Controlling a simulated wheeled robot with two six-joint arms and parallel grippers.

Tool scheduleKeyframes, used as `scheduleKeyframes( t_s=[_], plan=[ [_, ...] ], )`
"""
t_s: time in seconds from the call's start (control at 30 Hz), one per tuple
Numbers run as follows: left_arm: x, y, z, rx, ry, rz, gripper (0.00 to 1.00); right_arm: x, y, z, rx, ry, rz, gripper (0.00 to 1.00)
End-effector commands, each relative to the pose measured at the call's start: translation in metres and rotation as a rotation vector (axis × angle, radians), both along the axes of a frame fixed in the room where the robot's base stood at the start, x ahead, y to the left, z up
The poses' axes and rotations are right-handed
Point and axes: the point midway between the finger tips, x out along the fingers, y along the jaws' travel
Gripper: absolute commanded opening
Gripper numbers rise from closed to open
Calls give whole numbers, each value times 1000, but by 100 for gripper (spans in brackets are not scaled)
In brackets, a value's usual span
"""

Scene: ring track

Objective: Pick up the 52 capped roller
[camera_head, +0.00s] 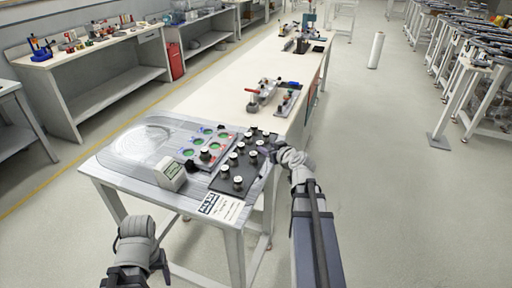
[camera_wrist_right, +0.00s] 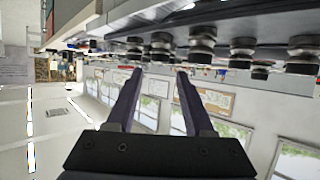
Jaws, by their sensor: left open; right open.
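Several capped rollers (camera_head: 238,182) with light tops and dark bodies stand upright on a dark tray (camera_head: 226,184) at the right of the near table. I cannot read which one is the 52 roller. My right gripper (camera_head: 271,146) is at the tray's right edge; its jaws are small here. In the right wrist view, which looks upside down, the right gripper (camera_wrist_right: 160,72) is open with nothing between its fingers. Rollers (camera_wrist_right: 202,45) show just beyond its fingertips, apart from them. My left gripper (camera_head: 158,272) is low at the left, in front of the table, open and empty.
A grey panel with green-ringed holes (camera_head: 205,142) lies beside the dark tray. A small white box-shaped device (camera_head: 171,177) and a printed label card (camera_head: 221,207) are at the table's front. A long white table (camera_head: 215,98) with fixtures extends behind.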

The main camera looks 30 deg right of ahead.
Motion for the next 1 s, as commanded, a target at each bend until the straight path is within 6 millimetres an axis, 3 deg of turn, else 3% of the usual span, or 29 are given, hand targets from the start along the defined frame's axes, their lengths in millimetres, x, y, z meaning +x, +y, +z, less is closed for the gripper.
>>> scheduleKeyframes(
  t_s=[0.3, 0.57, 0.83, 1.0],
  plan=[
    [0, 0, -11, 0, 0, 0, 72, 23, -2, -11, 0, 1, 1, 52],
    [0, 0, -13, 0, 0, 0, 72, 30, -3, -14, 0, 0, 0, 52],
    [0, 0, -29, 0, 0, 0, 72, 65, -6, -29, 0, 1, 1, 52],
    [0, 0, -30, 0, 0, 0, 72, 73, -5, -31, 0, 1, 0, 52]
  ],
)
